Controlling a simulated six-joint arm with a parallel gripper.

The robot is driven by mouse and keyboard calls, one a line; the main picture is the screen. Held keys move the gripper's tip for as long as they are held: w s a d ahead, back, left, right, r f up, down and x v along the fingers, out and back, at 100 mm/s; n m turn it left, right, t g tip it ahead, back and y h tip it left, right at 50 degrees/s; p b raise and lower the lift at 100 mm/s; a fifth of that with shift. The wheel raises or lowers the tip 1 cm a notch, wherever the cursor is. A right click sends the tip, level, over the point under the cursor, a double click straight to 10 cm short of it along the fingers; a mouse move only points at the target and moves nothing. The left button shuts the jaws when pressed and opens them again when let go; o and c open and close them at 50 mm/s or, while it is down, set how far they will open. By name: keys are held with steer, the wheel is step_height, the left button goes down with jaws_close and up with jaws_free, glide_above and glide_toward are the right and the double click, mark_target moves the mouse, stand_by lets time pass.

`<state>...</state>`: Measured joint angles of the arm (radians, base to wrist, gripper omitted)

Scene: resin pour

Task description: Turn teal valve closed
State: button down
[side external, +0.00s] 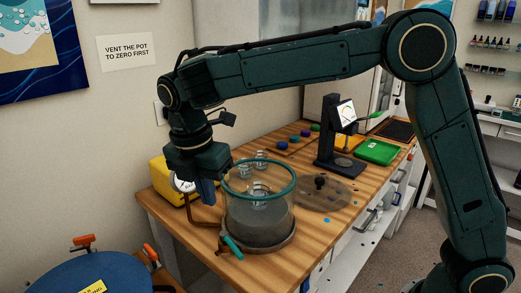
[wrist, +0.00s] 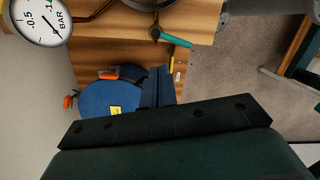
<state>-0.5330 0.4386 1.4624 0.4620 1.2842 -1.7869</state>
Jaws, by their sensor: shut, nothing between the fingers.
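The teal valve handle (side external: 232,247) sticks out low at the front of the glass pot, by the table edge. In the wrist view the handle (wrist: 176,40) slants down to the right from a dark round pivot. The clear pot with a teal rim (side external: 282,190) stands on a dark base and holds small clear cups. My gripper (side external: 209,200) points down at the pot's left side, above and left of the handle. Its blue fingers (wrist: 158,73) are together and empty, apart from the handle in the wrist view.
A dial gauge (wrist: 42,20) and a yellow unit (side external: 163,178) stand left of the pot. A grey lid (side external: 335,194) lies to its right. A blue round vessel (wrist: 95,98) with orange clamps stands below the table. A scale stand (side external: 328,140) and green tray (side external: 377,151) are farther back.

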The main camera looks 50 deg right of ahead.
mark_target(232, 246)
steer(key=s+a+f+m+h, duration=0.1)
steer(key=s+a+m, duration=0.1)
steer(key=a+m, duration=0.4)
steer(key=shift+g, duration=0.3)
steer(key=shift+d+f, duration=0.1)
steer(key=shift+f, duration=0.1)
steer(key=shift+s+d+f, duration=0.25)
steer(key=shift+d+f, duration=0.75)
steer(key=shift+f, duration=0.7)
steer(key=shift+s+d+f, duration=0.3)
steer(key=shift+d+f, duration=0.65)
steer(key=shift+f, duration=0.7)
steer(key=shift+s+d+f, duration=0.25)
steer(key=shift+d+f, duration=0.75)
steer(key=shift+f, duration=0.7)
